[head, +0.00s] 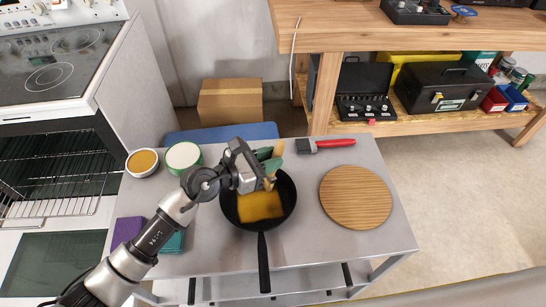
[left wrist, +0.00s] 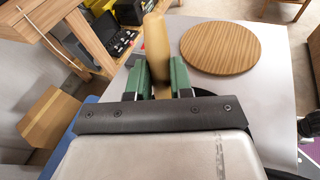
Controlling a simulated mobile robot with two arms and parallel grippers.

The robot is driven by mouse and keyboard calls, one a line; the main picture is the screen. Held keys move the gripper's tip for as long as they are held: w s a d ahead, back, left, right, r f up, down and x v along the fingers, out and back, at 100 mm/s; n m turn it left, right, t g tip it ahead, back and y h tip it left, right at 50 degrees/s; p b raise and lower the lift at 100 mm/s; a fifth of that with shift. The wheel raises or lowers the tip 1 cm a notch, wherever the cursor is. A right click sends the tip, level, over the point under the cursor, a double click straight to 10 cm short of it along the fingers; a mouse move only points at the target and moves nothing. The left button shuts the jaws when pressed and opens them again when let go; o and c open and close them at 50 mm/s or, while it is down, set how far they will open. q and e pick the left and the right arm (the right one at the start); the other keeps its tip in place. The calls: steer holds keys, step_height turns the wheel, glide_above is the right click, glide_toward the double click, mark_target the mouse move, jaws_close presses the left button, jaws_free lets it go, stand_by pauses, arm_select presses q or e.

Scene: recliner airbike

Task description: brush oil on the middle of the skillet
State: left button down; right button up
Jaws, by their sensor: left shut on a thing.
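The black skillet (head: 287,212) rests on the grey table, its handle toward the front edge. My left gripper (head: 270,162) is over the skillet, its green fingers shut on the wooden handle of a brush. In the left wrist view the brush handle (left wrist: 157,50) stands up between the fingers (left wrist: 160,80). A yellow-brown patch (head: 260,206) lies below the handle, over the middle of the skillet; it looks like the bristles, but contact with the pan is unclear. A white bowl (head: 142,162) of yellow-brown liquid, likely oil, stands at the table's left.
A green bowl (head: 184,156) with white contents stands left of the gripper. A red-handled brush (head: 326,144) lies at the back. A round wooden board (head: 356,197) is right of the skillet. Purple (head: 127,232) and teal items lie front left. A stove (head: 55,60) stands at left.

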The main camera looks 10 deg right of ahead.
arm_select(q)
steer(key=shift+s+a+b, duration=0.15)
steer(key=shift+a+b, duration=0.2)
steer(key=shift+a, duration=0.95)
steer(key=shift+s+a+b, duration=0.1)
steer(key=shift+a+b, duration=0.25)
steer(key=shift+a, duration=0.9)
steer(key=shift+a, duration=0.1)
steer(key=d+p, duration=0.1)
steer(key=d, duration=0.1)
steer(key=d+p, duration=0.1)
steer(key=d, duration=0.1)
steer(key=shift+w+d, duration=0.2)
steer(key=shift+d, duration=0.1)
steer(key=shift+d, duration=0.1)
